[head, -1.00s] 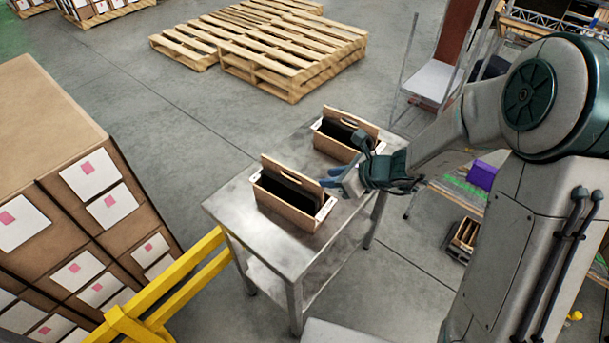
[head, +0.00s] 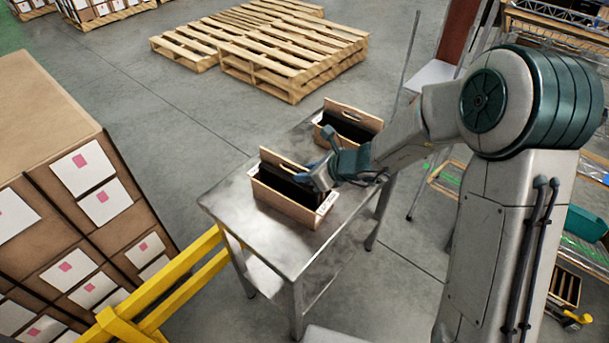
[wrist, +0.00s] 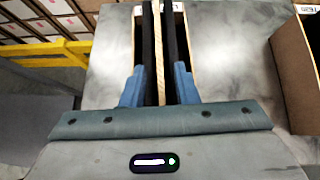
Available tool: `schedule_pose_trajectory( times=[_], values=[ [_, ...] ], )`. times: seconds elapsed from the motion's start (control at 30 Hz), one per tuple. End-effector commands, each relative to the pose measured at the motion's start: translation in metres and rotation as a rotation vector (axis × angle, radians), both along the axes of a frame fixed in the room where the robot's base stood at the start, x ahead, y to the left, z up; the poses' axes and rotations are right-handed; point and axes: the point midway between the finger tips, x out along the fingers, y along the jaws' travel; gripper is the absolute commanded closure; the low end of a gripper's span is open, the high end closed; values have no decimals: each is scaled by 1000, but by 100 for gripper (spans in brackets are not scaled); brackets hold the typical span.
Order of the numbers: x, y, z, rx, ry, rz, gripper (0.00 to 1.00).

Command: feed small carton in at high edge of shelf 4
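A brown open box with a tall slotted handle board and black contents (head: 275,205) stands on a metal table (head: 232,208). My gripper (head: 308,178) is at the right end of this box, low over its rim. In the wrist view its two blue fingers (wrist: 159,80) are apart, one on each side of the handle board and the dark strips beside it. I see no clear grip; contact is hard to tell. A second like box (head: 357,118) stands behind at the table's far end and shows at the right of the wrist view (wrist: 292,65). No shelf marked 4 is identifiable.
Stacked large cartons with white labels (head: 50,130) stand at the left, beside a yellow rail (head: 170,300). Wooden pallets (head: 290,55) lie on the floor behind. Rack parts (head: 550,30) stand at the right. The table's left front is bare.

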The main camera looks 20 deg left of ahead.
Motion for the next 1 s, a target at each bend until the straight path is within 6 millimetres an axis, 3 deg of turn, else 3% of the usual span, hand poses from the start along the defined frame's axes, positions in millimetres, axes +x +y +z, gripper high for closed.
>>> schedule_pose_trajectory(
  times=[0.17,0.4,0.73,1.0],
  values=[
    [0,0,1,0,0,0,73],
    [0,0,0,0,-1,1,100],
    [0,1,6,3,-2,2,100],
    [1,1,47,3,-4,1,100]
  ],
)
